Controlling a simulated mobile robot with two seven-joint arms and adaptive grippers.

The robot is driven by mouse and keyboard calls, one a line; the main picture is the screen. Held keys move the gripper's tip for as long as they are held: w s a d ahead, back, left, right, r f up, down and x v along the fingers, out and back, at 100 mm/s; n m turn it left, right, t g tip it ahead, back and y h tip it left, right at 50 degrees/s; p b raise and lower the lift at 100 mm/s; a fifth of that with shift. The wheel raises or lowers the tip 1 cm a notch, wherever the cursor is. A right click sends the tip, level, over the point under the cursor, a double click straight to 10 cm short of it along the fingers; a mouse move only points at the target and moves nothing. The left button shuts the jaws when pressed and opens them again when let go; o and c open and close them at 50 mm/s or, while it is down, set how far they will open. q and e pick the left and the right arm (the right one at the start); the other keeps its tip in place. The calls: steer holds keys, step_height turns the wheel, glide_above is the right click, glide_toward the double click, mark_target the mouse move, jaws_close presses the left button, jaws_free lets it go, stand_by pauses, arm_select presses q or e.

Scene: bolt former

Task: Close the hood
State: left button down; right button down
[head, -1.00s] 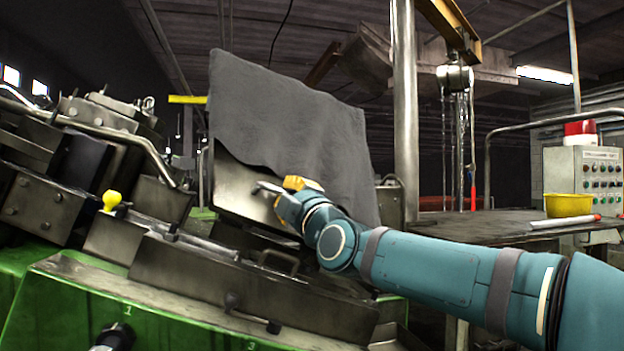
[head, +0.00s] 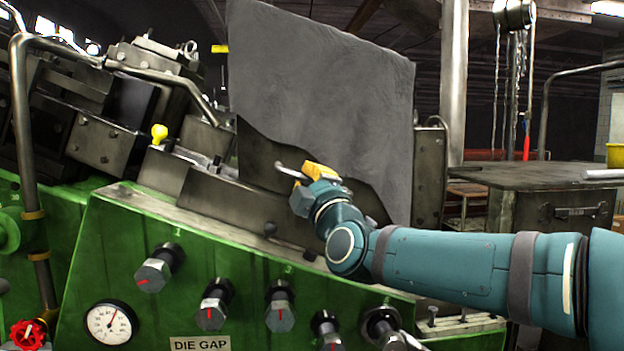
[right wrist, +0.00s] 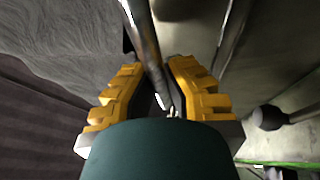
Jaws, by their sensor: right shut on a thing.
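The hood (head: 325,95) is a metal panel draped with a rough grey cover. It stands steeply over the machine, with a bare dark metal strip (head: 262,160) below the cover's wavy edge. My right gripper (head: 304,172), with yellow finger pads, is at the hood's lower front. In the right wrist view, a metal bar (right wrist: 145,40), apparently the hood's handle, runs between the fingers of my right gripper (right wrist: 153,80), which is shut on it. The exact finger contact is partly hidden by the gripper body. My left gripper is out of view.
The green machine front (head: 120,240) carries several knobs, a pressure gauge (head: 109,322) and a red valve wheel (head: 27,334). A bent metal rail (head: 130,70) and a yellow knob (head: 159,132) are left of the hood. A dark table (head: 560,175) stands at right.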

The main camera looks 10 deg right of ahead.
steer(key=shift+a+f, duration=0.3)
steer(key=shift+f, duration=0.05)
steer(key=c, duration=1)
jaws_free()
steer(key=shift+s, duration=0.1)
steer(key=shift+r, duration=0.1)
steer(key=shift+d, duration=0.1)
steer(key=v, duration=1.2)
steer(key=shift+r, duration=0.1)
